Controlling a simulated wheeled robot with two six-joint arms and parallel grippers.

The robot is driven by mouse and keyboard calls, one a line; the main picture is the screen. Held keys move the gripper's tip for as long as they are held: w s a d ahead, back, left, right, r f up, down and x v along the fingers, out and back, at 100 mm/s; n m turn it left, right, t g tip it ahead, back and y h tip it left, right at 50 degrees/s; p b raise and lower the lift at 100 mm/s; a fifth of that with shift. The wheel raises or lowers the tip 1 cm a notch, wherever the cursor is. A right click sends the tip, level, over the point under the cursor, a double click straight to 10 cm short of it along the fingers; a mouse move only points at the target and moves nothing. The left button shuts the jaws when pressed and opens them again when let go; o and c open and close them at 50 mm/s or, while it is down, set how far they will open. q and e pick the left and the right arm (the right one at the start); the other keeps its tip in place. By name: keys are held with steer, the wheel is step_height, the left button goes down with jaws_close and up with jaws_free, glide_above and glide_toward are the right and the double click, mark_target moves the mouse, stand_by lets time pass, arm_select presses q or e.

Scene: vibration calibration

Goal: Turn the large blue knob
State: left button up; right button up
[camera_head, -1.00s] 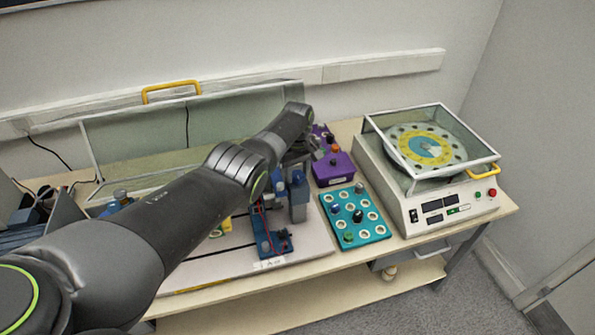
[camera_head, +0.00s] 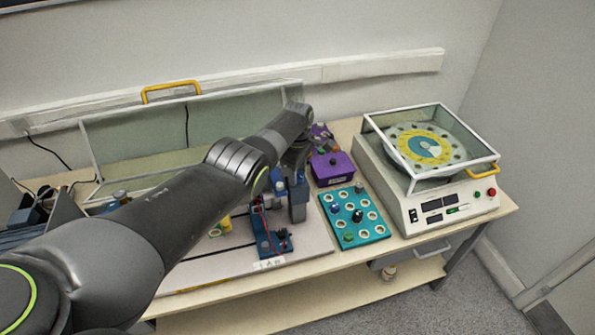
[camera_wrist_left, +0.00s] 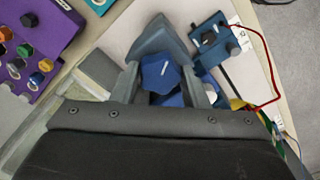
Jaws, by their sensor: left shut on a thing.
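The large blue knob (camera_wrist_left: 160,73), with a white mark on top, sits between the fingers of my left gripper (camera_wrist_left: 161,82) in the left wrist view. The fingers are shut on its sides. Blue parts below the knob are partly hidden by the gripper. In the head view my left arm reaches from the left over the bench, its gripper (camera_head: 298,200) pointing down at the blue apparatus. The knob cannot be told clearly there. My right gripper is not in view.
A small blue box (camera_wrist_left: 214,39) with black knobs and a red wire stands beside the gripper. A teal board (camera_head: 370,223) with knobs, a purple box (camera_head: 322,175) and a white machine with a clear cover (camera_head: 428,212) stand to the right. A clear hood with a yellow handle (camera_head: 171,88) stands behind.

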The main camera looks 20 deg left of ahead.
mark_target(298, 174)
arm_select(q)
steer(key=shift+w+r, duration=0.1)
steer(key=shift+r, duration=0.05)
steer(key=o, duration=1)
steer(key=shift+c, duration=0.2)
steer(key=shift+r, duration=0.5)
step_height(298, 174, up, 16)
steer(key=b, duration=0.4)
steer(key=shift+r, duration=0.15)
